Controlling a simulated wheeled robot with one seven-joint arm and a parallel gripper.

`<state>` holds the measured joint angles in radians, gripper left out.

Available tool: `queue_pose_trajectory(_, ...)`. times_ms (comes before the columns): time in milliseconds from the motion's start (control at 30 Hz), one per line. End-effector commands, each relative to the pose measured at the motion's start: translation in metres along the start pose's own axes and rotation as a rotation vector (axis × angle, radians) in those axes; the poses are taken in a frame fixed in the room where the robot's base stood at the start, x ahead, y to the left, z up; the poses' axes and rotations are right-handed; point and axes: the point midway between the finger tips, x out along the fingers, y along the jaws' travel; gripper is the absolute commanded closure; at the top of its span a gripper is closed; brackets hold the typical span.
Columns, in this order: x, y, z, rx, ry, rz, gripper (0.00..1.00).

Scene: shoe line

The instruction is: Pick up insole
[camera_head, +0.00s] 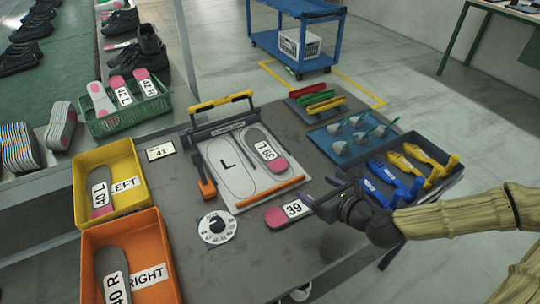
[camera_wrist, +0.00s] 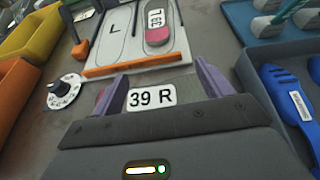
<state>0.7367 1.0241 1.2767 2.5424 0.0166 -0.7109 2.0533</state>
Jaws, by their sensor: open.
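A grey insole with a pink end (camera_head: 275,217) and a white "39" label lies flat on the table in front of the fixture. In the wrist view its label, reading "39 R" (camera_wrist: 152,97), shows between two purple fingers. My gripper (camera_head: 322,199) is at the insole's right end in the head view. In the wrist view my gripper (camera_wrist: 162,86) is open, with a finger on either side of the label. I cannot tell whether the fingers touch the insole, and my palm hides its near part. Another insole, "39 L" (camera_head: 265,146), lies on the fixture board (camera_head: 221,186).
A yellow bin (camera_head: 130,202) and an orange bin (camera_head: 162,232) with insoles stand left. A dial (camera_head: 217,228) sits near the insole. Right are a blue tray (camera_head: 323,137) and a dark tray (camera_head: 437,190) of blue and yellow tools. The table front is clear.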

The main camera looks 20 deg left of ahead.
Motion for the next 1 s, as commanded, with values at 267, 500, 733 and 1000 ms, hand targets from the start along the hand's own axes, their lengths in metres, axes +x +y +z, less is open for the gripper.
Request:
queue_pose_trajectory(267, 0.036, 0.002, -0.001, -0.003, 0.000, 0.003, 0.22)
queue_pose_trajectory(500, 0.076, 0.002, -0.001, -0.002, 0.000, 0.002, 0.22)
queue_pose_trajectory(733, 0.110, 0.002, 0.000, -0.002, 0.000, 0.001, 0.22)
queue_pose_trajectory(1000, 0.114, 0.001, 0.000, -0.001, 0.001, 0.001, 0.22)
